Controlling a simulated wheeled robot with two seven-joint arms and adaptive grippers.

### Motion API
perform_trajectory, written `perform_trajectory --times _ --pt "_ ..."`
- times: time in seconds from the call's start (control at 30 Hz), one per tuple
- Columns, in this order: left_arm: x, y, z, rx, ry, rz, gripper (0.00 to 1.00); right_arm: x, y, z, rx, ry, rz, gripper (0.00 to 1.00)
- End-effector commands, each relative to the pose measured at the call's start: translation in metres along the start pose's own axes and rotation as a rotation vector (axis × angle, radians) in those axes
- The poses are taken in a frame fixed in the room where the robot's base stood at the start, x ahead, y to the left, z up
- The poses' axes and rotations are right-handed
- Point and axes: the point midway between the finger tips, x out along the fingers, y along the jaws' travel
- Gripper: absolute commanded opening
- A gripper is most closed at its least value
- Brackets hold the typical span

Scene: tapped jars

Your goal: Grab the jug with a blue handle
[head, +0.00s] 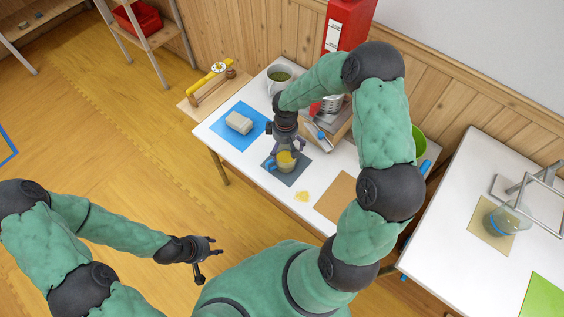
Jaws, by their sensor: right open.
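A small jug (286,166) with yellowish contents and a blue handle (271,164) stands on a dark grey mat (293,178) on the white table. Its handle is on the left side. My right gripper (286,153) is open, pointing down just over the jug, with fingers at both sides of its top. Whether the fingers touch the jug is unclear, and they partly hide its rim. My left gripper (214,247) is away from the table over the floor, with its fingers apart and nothing between them.
A grey block (239,122) lies on a blue mat (254,113) left of the jug. A white pot (278,79) stands behind. A tray with utensils (326,137) is to the right. A yellow patch (302,196) lies in front. A glass jar (504,222) stands on the right table.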

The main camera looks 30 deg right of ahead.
Motion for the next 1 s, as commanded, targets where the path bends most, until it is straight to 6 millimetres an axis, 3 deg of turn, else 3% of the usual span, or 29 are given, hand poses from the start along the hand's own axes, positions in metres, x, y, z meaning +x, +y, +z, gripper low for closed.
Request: perform_trajectory --times 0.4,0.67,0.9,1.0 --pt "0.027 -0.010 -0.001 0.000 0.000 0.000 0.40 0.049 0.000 0.001 0.000 -0.001 -0.001 1.00" --pt "0.026 -0.009 -0.001 0.000 0.001 0.000 0.40 0.049 0.000 0.000 0.000 0.001 0.000 1.00" --pt "0.026 -0.009 -0.001 0.000 0.001 0.000 0.40 0.050 0.000 0.000 0.000 0.001 0.000 0.35" --pt "0.026 -0.009 -0.001 0.000 0.001 0.000 0.40 0.049 0.000 0.000 0.000 0.002 0.000 0.31"
